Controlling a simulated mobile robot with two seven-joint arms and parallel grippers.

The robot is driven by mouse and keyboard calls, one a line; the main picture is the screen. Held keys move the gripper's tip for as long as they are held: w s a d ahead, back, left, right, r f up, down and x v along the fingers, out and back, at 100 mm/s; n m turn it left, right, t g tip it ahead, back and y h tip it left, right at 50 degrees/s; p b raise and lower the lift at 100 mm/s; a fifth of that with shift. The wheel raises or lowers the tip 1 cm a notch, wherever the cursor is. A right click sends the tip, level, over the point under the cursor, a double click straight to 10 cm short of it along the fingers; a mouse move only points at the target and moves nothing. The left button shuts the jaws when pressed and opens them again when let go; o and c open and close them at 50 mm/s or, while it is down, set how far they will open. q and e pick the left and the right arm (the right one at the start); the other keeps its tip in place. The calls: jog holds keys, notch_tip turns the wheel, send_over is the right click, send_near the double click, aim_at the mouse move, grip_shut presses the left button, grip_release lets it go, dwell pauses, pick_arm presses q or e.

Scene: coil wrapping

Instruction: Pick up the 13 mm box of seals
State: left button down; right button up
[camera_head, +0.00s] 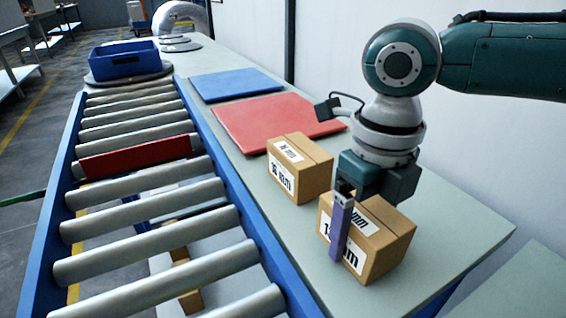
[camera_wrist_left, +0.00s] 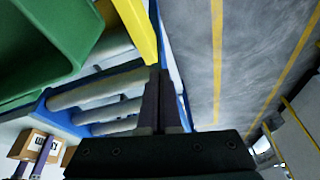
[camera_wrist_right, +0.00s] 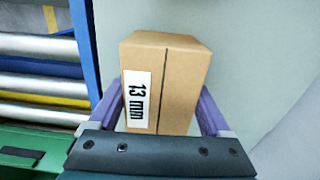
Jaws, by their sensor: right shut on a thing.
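The 13 mm box (camera_head: 385,262) is a brown carton with white labels near the front of the grey table. Its "13 mm" label shows clearly in the right wrist view, where the box (camera_wrist_right: 172,85) sits between both fingers. My right gripper (camera_head: 345,235) is shut on this box from above, one purple finger across its labelled face. The box is upright; I cannot tell whether it is clear of the tabletop. My left gripper (camera_wrist_left: 165,98) shows only in the left wrist view, fingers together and empty. The box and right gripper also appear small at that view's lower left.
A second labelled carton (camera_head: 298,170) stands just behind and left. A red mat (camera_head: 270,118) and a blue mat (camera_head: 236,85) lie farther back. A roller conveyor (camera_head: 150,180) runs along the left, with a blue crate (camera_head: 127,62) beyond its far end. A wall is at the right.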

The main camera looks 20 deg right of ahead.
grip_shut()
jog(key=shift+r, duration=0.1)
dwell(0.5)
